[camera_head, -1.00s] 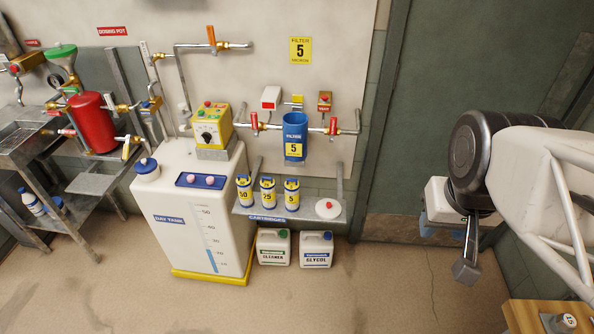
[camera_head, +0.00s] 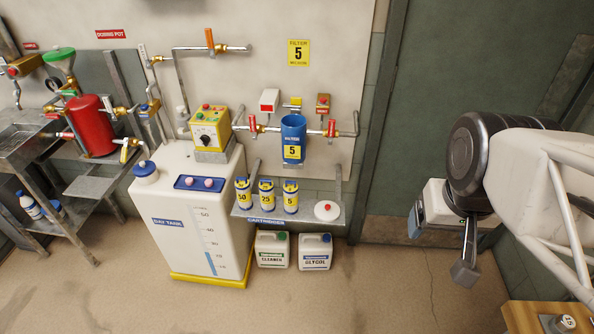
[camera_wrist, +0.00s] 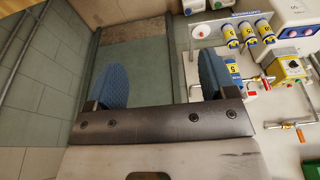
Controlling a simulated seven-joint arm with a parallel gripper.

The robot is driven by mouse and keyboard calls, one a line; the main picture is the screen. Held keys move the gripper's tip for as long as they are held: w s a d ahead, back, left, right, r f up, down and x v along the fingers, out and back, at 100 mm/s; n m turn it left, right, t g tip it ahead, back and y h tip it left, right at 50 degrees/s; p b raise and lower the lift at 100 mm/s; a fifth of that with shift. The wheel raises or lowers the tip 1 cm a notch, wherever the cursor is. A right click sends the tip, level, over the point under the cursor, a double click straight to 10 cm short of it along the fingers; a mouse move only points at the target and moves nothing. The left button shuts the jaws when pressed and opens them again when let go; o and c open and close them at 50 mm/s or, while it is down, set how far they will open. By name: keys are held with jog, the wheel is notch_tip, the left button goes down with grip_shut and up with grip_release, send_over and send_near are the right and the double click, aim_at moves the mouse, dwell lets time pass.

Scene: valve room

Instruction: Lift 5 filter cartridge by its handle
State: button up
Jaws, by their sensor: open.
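The 5 filter cartridge (camera_head: 290,197) stands upright on the cartridge shelf, a white cylinder with a blue top and a yellow label marked 5. It is the rightmost of three cartridges, beside the 25 cartridge (camera_head: 266,196) and the 50 cartridge (camera_head: 243,195). In the wrist view the cartridges appear at upper right, the 5 cartridge (camera_wrist: 231,37) leftmost. My gripper (camera_wrist: 157,82) is open and empty, its two blue pads wide apart, facing the wall and door. In the head view my gripper (camera_head: 414,222) is far to the right of the shelf, partly hidden by my arm.
The day tank (camera_head: 190,215) stands left. Cleaner (camera_head: 272,249) and glycol (camera_head: 315,251) jugs stand below. Floor right of the shelf is clear.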

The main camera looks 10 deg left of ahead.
jog(key=shift+o, duration=0.9)
